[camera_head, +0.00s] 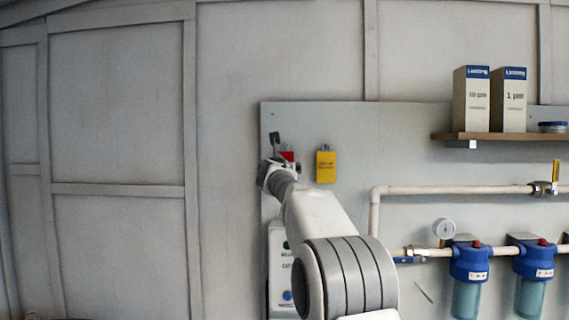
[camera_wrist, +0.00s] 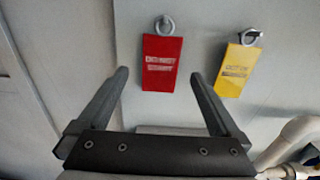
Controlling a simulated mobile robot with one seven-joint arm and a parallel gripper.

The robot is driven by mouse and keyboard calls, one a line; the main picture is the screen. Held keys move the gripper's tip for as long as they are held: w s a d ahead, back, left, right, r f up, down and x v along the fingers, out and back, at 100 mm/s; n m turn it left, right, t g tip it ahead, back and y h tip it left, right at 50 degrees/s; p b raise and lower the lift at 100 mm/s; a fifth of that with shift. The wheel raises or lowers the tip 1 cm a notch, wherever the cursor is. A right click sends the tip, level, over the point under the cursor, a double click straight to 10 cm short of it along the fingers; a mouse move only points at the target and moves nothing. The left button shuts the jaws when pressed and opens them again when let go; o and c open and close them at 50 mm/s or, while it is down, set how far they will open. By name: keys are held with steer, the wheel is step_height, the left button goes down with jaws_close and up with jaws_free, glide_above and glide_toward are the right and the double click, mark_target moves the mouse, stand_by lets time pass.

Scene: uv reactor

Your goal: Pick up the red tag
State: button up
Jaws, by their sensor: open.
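The red tag (camera_wrist: 161,63) hangs by a metal ring on the grey panel in the wrist view. It shows beyond and between my open fingertips, nearer the right one, and nothing is between the fingers. In the head view only a small part of the red tag (camera_head: 288,156) shows behind the end of my arm. My gripper (camera_wrist: 158,82) is open and empty, facing the panel, with the tag apart from both fingers as far as I can tell. In the head view my gripper (camera_head: 274,155) is small and partly hidden by my wrist.
A yellow tag (camera_head: 326,167) hangs just right of the red one; it also shows in the wrist view (camera_wrist: 237,70). A white control box (camera_head: 281,250) is below. Pipes (camera_head: 450,190), blue filter housings (camera_head: 470,262) and a shelf (camera_head: 500,136) with boxes are at the right.

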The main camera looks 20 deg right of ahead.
steer(key=shift+p+x, duration=1.75)
steer(key=shift+x, duration=0.85)
steer(key=shift+f, duration=0.1)
steer(key=c, duration=1.3)
steer(key=shift+o, duration=0.2)
steer(key=b+v, duration=0.8)
steer(key=v, duration=1)
steer(key=shift+r+b, duration=0.3)
steer(key=shift+b, duration=0.1)
